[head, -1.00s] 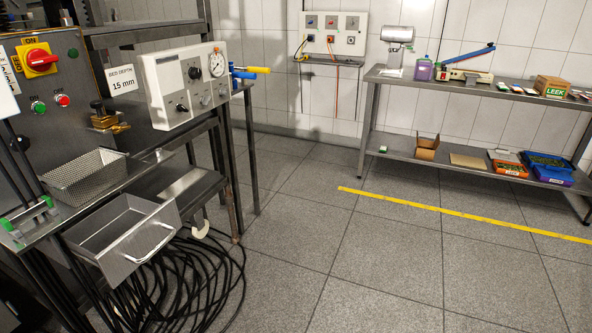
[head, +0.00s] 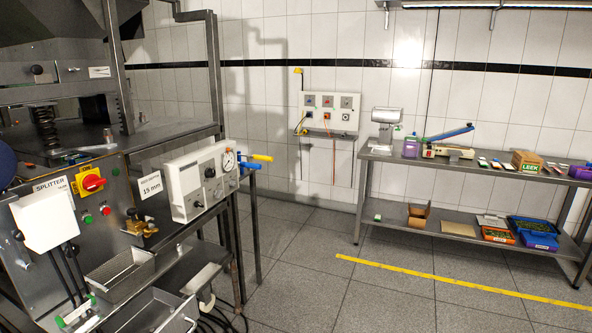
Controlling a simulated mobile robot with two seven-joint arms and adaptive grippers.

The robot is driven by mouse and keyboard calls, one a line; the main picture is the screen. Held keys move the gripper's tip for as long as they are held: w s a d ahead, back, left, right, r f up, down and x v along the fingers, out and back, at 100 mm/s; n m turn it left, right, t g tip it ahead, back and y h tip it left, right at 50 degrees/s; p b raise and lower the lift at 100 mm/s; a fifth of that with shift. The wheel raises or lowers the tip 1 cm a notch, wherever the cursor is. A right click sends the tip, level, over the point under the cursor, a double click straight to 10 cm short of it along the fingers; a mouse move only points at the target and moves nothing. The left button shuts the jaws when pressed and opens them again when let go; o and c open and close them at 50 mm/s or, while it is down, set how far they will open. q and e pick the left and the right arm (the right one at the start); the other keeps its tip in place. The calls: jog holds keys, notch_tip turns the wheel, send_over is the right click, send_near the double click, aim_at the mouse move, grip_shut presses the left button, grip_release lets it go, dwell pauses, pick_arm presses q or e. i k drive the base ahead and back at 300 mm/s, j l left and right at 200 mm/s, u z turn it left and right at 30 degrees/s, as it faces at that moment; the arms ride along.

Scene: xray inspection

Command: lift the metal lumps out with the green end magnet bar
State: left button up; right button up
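A metal bar-like piece with green ends (head: 76,315) lies at the lower left on the machine's front ledge; I cannot tell for sure that it is the magnet bar. Beside it are a perforated metal basket (head: 120,270) and, lower down, an open metal drawer (head: 150,312) cut by the frame's bottom edge. I cannot make out any metal lumps. Neither of my grippers is in view.
The splitter machine (head: 100,190) with its red switch (head: 93,183) and a grey gauge panel (head: 197,180) fills the left. A two-level steel table (head: 470,175) with scales, boxes and crates stands at the back right. The tiled floor between is clear, with a yellow line (head: 430,275).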

aim_at(74, 312)
jog(key=u, duration=1.4)
jog(key=i+l+z, duration=0.15)
jog(key=i+l, duration=0.15)
jog(key=i, duration=0.2)
